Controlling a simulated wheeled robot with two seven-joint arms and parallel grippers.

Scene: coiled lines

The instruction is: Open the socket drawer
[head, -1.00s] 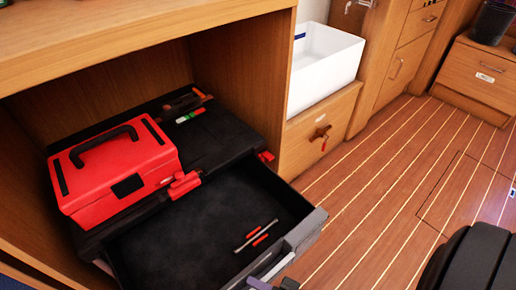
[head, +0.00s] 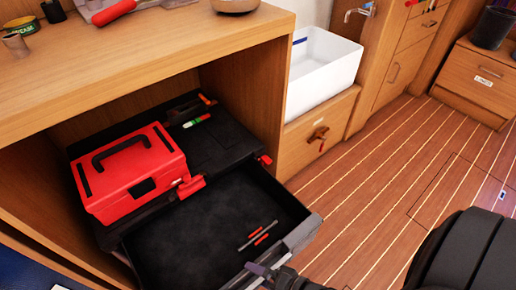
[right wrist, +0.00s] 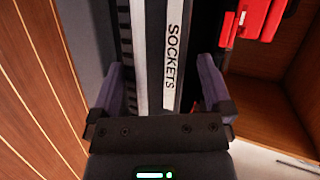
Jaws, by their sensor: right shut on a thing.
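The socket drawer (head: 190,240) is a dark tray, pulled well out of the black tool chest (head: 225,140) in the head view. Its grey front (head: 303,232) faces the floor at lower right. In the right wrist view the drawer front (right wrist: 172,85) carries a white strip lettered SOCKETS. My right gripper (head: 264,270) is at the drawer front, near the bottom edge of the head view. In the right wrist view its purple fingers (right wrist: 160,90) lie on either side of the front's bar, shut on the drawer handle. The exact contact is hidden. My left gripper is out of view.
A red toolbox (head: 130,172) sits on the chest inside the wooden cabinet (head: 225,75). Slim red and grey tools (head: 260,235) lie in the drawer. A white basin (head: 322,70) stands behind. Open plank floor (head: 385,190) lies to the right.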

